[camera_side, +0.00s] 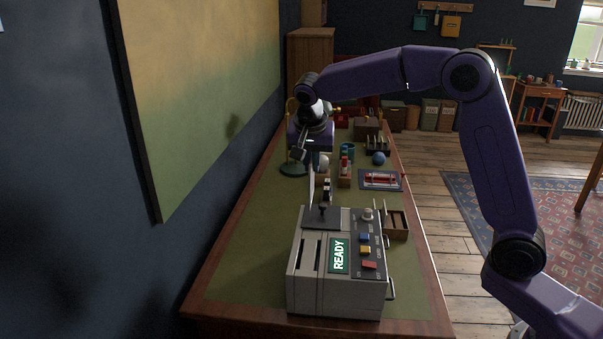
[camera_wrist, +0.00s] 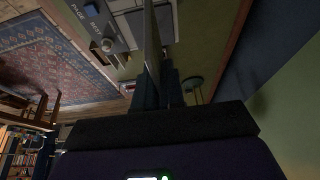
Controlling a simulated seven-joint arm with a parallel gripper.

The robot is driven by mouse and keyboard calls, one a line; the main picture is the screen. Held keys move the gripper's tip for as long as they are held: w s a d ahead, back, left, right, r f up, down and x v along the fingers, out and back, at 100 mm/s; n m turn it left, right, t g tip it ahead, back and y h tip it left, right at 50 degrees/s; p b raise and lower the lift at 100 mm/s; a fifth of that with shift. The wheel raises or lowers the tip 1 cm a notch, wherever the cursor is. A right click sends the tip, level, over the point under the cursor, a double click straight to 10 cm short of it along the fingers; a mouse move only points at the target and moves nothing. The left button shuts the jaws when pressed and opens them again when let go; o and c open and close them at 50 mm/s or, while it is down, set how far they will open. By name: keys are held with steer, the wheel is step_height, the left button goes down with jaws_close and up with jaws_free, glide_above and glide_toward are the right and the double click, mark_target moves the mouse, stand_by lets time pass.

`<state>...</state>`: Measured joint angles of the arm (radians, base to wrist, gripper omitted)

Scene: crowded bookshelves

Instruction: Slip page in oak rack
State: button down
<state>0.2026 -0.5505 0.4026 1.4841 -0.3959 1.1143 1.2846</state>
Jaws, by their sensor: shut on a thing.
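My gripper (camera_side: 312,161) is above the desk, behind the grey machine, pointing down. It is shut on a thin pale page (camera_side: 311,189), which hangs upright and nearly edge-on, its lower end close to the machine's rear left top. In the wrist view the page (camera_wrist: 152,45) extends from between the dark fingers (camera_wrist: 158,92), again edge-on. A small brown wooden rack (camera_side: 397,226) stands against the machine's right side. Another slotted wooden holder (camera_side: 377,147) stands farther back. I cannot tell which one is the oak rack.
The grey machine (camera_side: 310,285) has top slots, a READY sign, coloured buttons and a black lever. Behind it on the desk (camera_side: 245,240) are a red pen on a tray (camera_side: 381,179), a blue ball (camera_side: 379,158) and cups. A wall with a large board (camera_side: 200,90) borders the left.

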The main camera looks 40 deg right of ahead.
steer(key=s+d, duration=0.2)
steer(key=d, duration=3.8)
step_height(320, 180, down, 18)
steer(key=shift+d+f, duration=0.15)
steer(key=shift+d, duration=0.15)
steer(key=shift+s+f, duration=0.1)
steer(key=shift+f, duration=1.75)
steer(key=shift+f, duration=0.1)
steer(key=shift+f, duration=1.75)
steer(key=shift+f, duration=0.25)
